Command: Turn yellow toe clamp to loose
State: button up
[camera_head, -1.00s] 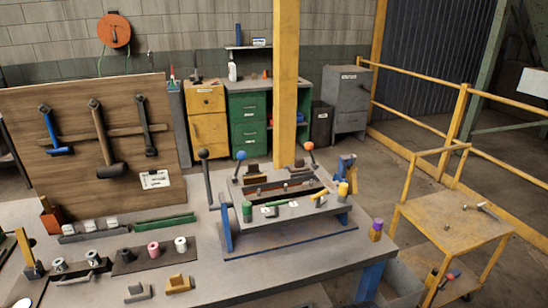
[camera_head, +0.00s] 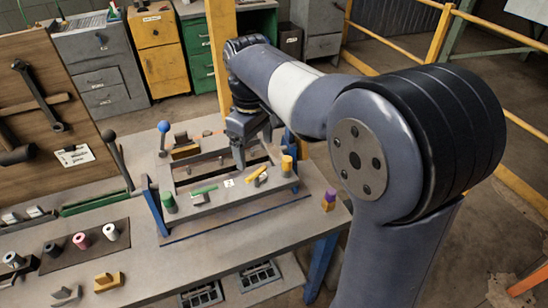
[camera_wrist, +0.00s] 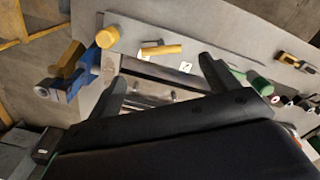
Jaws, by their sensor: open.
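The yellow toe clamp appears to be the short yellow bar (camera_head: 257,175) lying slantwise on the front plate of the fixture (camera_head: 230,196) on the bench. It also shows in the wrist view as a yellow bar (camera_wrist: 160,50), beyond my fingertips. A yellow cylinder (camera_head: 287,165) stands to its right. My gripper (camera_head: 239,160) points down over the fixture, behind the yellow bar. In the wrist view my gripper (camera_wrist: 162,75) has its fingers wide apart with nothing between them, apart from the bar. Exact height above the fixture is unclear.
A green bar (camera_head: 203,190) and green cylinder (camera_head: 169,203) sit at the plate's left. A purple-topped block (camera_head: 329,200) stands near the bench's right edge.

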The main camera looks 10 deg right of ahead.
aim_at(257, 173)
jog(key=shift+w+f, duration=0.1)
jog(key=shift+w, duration=0.1)
notch_tip(257, 173, down, 10)
jog(key=shift+f+p, duration=0.2)
jog(key=shift+p, duration=0.3)
jog(key=shift+c, duration=0.4)
jog(key=c, duration=0.7)
jog(key=m, duration=0.4)
jog(key=shift+m, duration=0.4)
